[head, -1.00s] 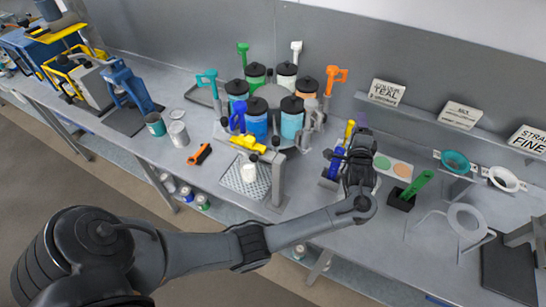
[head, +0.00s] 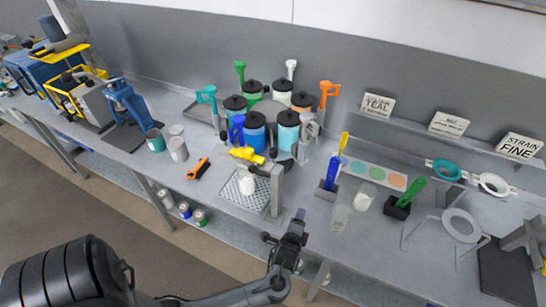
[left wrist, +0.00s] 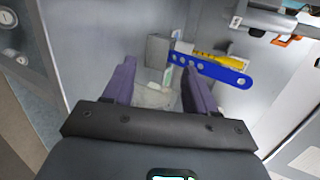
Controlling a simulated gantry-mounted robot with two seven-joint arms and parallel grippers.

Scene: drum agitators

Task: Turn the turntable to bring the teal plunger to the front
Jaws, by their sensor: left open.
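The turntable (head: 268,108) stands at the back middle of the bench in the head view, with several black-lidded canisters around it. The teal plunger (head: 207,94) stands on its left side. A blue plunger (head: 237,130) is at its front left, by a blue canister (head: 254,134). Green (head: 240,70), white (head: 291,68), orange (head: 328,92) and grey (head: 309,128) plungers stand around the rest. My left gripper (head: 299,216) is open and empty near the bench's front edge, apart from the turntable. Its spread purple fingers (left wrist: 158,80) show in the left wrist view. My right gripper is not in view.
A grey post (head: 276,188) and a yellow nozzle (head: 246,154) stand before the turntable, above a drip tray (head: 230,190) with a white cup. Right of them are a blue gauge (head: 331,176), clear cups (head: 341,216) and a green tool (head: 411,190) in a black block.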

